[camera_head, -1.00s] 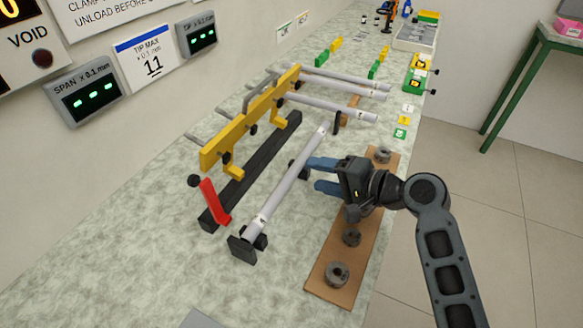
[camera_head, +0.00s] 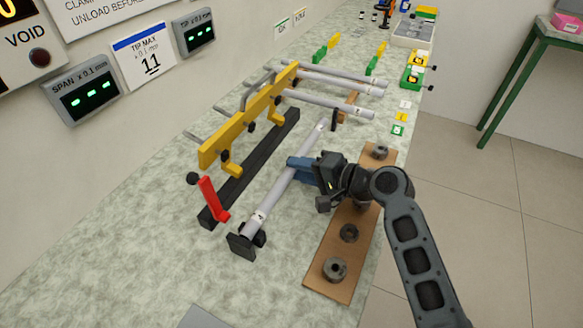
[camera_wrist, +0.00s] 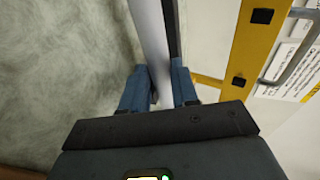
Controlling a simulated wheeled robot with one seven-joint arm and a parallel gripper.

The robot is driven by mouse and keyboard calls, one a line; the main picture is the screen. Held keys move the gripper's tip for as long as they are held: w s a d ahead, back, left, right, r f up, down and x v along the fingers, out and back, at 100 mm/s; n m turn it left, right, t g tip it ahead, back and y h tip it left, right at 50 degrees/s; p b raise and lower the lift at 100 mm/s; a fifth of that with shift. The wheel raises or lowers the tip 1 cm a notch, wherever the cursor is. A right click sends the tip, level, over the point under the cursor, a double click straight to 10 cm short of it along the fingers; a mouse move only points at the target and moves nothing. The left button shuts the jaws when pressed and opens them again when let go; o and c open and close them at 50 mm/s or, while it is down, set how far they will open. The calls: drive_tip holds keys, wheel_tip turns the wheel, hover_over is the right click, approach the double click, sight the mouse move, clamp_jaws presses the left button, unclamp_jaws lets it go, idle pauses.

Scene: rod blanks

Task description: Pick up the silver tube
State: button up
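The silver tube (camera_head: 283,182) lies at a slant along the counter, its near end at a black stand (camera_head: 243,243). My gripper (camera_head: 303,168) reaches it from the right, around its middle. In the wrist view, the tube (camera_wrist: 148,28) runs down between the two blue fingers (camera_wrist: 160,82), which sit close against its sides with no clear gap. The fingers look shut on it. The tube still appears in line with its stand, and I see no lift.
A yellow rack (camera_head: 245,115) on a black rail (camera_head: 255,165), with a red lever (camera_head: 210,199), stands left of the tube. More silver tubes (camera_head: 325,101) lie behind. A brown board (camera_head: 332,245) with grey rings is at right. The counter's near left is free.

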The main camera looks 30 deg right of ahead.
clamp_jaws()
drive_tip(key=shift+r, duration=0.15)
